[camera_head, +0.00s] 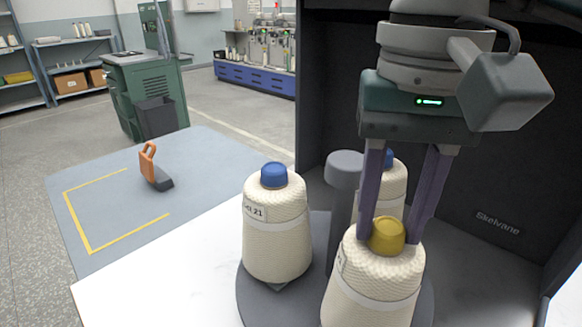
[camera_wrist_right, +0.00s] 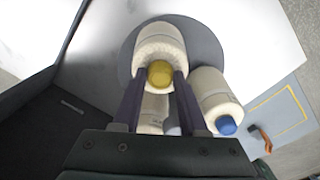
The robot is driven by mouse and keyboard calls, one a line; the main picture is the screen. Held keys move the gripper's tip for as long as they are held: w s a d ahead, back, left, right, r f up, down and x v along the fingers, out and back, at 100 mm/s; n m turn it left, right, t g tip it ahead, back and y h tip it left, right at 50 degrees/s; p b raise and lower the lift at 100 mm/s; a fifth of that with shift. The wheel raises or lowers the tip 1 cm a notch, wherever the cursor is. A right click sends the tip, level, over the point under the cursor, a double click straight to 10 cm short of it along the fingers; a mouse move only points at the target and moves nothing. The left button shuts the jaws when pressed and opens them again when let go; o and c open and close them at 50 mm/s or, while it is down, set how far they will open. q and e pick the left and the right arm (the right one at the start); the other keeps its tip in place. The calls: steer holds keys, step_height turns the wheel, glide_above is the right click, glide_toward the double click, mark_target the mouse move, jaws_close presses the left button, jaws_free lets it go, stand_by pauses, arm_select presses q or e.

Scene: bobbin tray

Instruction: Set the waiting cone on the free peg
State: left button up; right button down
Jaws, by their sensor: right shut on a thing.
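A cream yarn cone with a yellow top (camera_head: 372,287) stands upright at the front of the round grey tray (camera_head: 254,298). My right gripper (camera_head: 389,240) points down with a finger on each side of the yellow top and is shut on it. The wrist view also shows this cone (camera_wrist_right: 158,38) between the fingers. I cannot tell whether its base rests on the tray or hangs just above it. A blue-topped cone (camera_head: 276,232) with a lot label stands on the tray to its left. Another blue-topped cone (camera_head: 394,190) stands behind, partly hidden by the fingers. No bare peg shows. My left gripper is out of view.
A grey post with a round cap (camera_head: 345,168) rises mid-tray, close to the cones. A dark panel (camera_head: 480,185) stands behind and right. On the blue-grey mat (camera_head: 110,190), an orange-handled tool (camera_head: 150,168) lies beside a yellow-marked, empty area. The white tabletop's left is clear.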

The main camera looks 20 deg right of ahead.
steer(key=shift+c, duration=1.8)
jaws_free()
step_height(320, 180, up, 10)
